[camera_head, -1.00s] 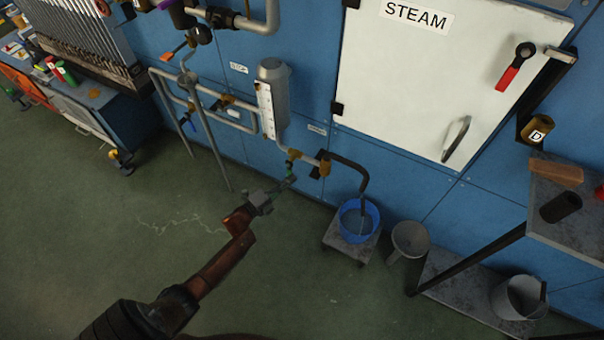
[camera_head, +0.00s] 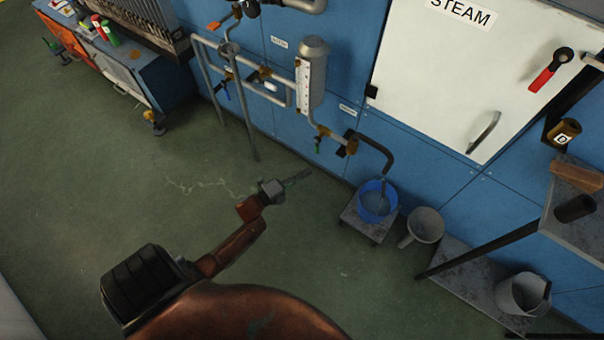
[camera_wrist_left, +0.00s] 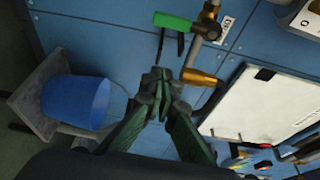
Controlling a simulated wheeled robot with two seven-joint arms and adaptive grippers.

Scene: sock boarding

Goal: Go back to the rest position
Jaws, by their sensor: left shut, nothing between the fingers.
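My left gripper (camera_head: 297,178) is shut and empty, held out over the green floor in the head view. Its arm comes in from the bottom left. In the left wrist view the closed fingertips (camera_wrist_left: 157,78) show in front of the blue wall. A pipe with a green-handled valve (camera_wrist_left: 172,22) appears behind them; I cannot tell the gap. In the head view the fingertips are apart from that small green valve (camera_head: 318,146). My right gripper is not in view.
A blue bucket (camera_head: 371,208) stands on a low stand beneath a bent drain hose. A grey funnel (camera_head: 425,223) and a metal pot (camera_head: 520,291) are to its right. The white STEAM door (camera_head: 440,85) is shut. Open floor (camera_head: 80,200) lies to the left.

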